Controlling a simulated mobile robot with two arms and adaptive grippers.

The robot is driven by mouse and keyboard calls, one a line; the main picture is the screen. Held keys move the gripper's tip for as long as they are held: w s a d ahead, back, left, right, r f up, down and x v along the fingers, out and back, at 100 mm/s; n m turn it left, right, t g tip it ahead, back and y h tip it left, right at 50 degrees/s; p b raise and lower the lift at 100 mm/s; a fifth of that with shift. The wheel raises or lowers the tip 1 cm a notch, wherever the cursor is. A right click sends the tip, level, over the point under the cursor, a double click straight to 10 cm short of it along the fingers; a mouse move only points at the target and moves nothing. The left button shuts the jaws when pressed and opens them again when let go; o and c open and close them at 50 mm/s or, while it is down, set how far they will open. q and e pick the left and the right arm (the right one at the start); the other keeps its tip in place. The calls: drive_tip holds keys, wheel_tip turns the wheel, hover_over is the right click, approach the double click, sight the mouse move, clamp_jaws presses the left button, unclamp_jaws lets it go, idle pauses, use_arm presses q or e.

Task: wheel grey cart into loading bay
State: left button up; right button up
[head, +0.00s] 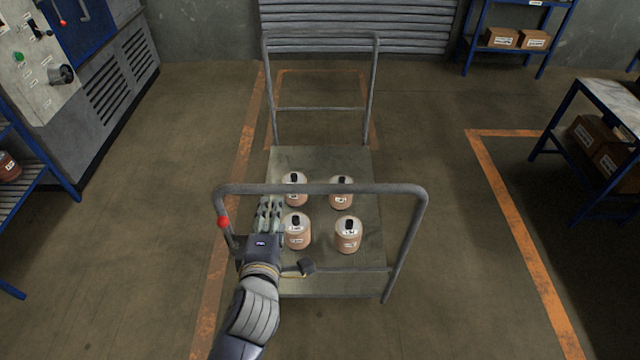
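The grey cart (325,158) stands in the middle of the head view, with a flat deck and an upright tubular handle at each end. Several brown containers with white tops (297,231) stand on the deck. My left gripper (271,204) is at the left part of the near handle bar (340,188). Its fingers look apart, with the tips just below the bar; contact with it is unclear. My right gripper is out of view. An orange floor outline (322,71) lies beyond the cart, before the shutter; no sign names it as the loading bay.
A red knob (224,222) is on the near handle's left post. A machine cabinet (110,85) stands at left, a blue rack (520,35) back right, and a workbench (600,100) at right. Another orange floor line (520,235) runs right of the cart.

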sight(277, 192)
use_arm(q)
drive_tip(key=b+x, duration=0.3)
drive_tip(key=x, duration=0.7)
drive_tip(key=shift+w+f, duration=0.15)
drive_tip(key=shift+w, duration=0.65)
clamp_jaws()
